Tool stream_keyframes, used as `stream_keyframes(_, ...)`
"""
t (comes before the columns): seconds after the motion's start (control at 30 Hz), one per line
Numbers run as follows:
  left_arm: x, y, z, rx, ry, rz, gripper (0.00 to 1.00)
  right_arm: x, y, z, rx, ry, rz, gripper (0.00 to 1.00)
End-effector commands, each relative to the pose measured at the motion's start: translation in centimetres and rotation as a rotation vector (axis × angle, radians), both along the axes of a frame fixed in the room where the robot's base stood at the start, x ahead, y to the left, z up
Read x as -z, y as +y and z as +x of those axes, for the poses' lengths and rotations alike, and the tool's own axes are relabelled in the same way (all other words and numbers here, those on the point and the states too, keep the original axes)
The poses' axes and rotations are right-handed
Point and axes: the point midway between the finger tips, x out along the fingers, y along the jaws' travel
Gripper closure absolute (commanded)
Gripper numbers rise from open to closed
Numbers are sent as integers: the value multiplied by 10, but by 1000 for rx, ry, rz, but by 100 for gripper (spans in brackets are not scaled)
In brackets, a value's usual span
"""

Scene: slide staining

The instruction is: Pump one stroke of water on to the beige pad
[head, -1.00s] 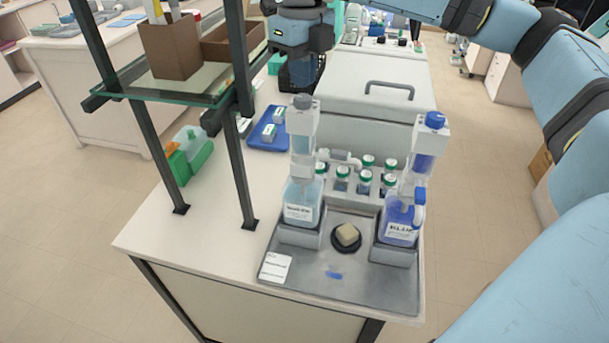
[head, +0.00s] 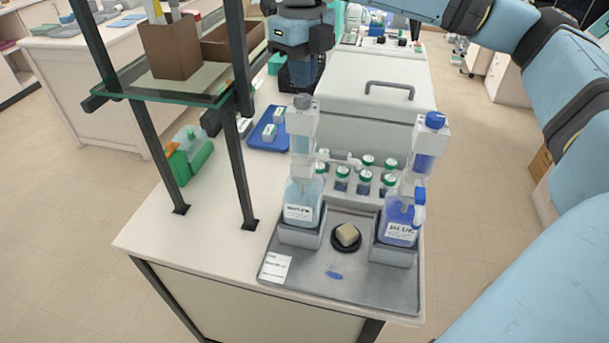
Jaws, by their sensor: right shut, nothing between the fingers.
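The beige pad (head: 347,235) sits on a round black holder in the middle of the grey tray (head: 350,286). A pump bottle of pale clear liquid (head: 302,203) stands left of the pad, with a grey pump top (head: 303,102). A pump bottle of deep blue liquid (head: 401,216) with a blue cap stands to the right. Their labels are too blurred to read surely. My right gripper (head: 302,84) points down, shut and empty, at the pale bottle's pump top; I cannot tell whether they touch. My left gripper is out of view.
Several green-capped small bottles (head: 364,180) stand in a rack behind the pad. A white box with a handle (head: 377,105) is behind them. A glass shelf on dark posts (head: 240,165) stands left. A blue tray (head: 269,132) lies behind. The front left bench is clear.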

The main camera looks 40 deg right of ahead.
Motion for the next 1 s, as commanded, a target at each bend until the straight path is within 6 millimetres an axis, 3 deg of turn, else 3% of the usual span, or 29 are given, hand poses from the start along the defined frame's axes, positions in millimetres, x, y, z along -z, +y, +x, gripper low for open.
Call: stream_keyframes(1.0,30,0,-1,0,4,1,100,33,0,0,0,1,0,100)
